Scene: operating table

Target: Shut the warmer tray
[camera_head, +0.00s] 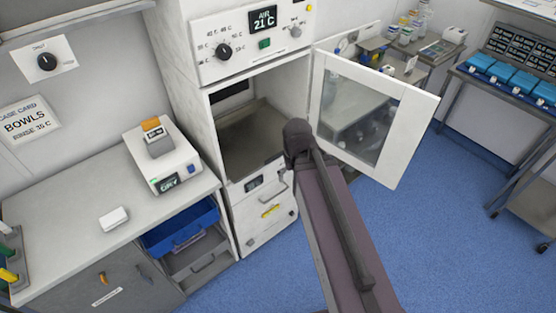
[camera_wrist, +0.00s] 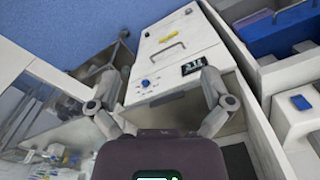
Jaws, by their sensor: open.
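The warmer is a tall white cabinet (camera_head: 208,120) with its glass door (camera_head: 370,115) swung wide open to the right. Its compartment is open, with a dull grey-brown tray or floor surface (camera_head: 250,140) inside; I cannot tell how far any tray is pulled out. The warmer's lower front (camera_wrist: 180,45), with a display, blue knob and handle, shows in the wrist view. My gripper (camera_wrist: 160,85) is open and empty, its fingers spread in front of that panel. In the head view my arm hides the gripper and part of the opening.
A blue drawer (camera_head: 180,232) and a grey drawer below it stand open under the left counter (camera_head: 75,230). A boxy device (camera_head: 160,158) sits on the counter. The glass door stands right of my arm. Blue floor (camera_head: 440,230) is clear at the right.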

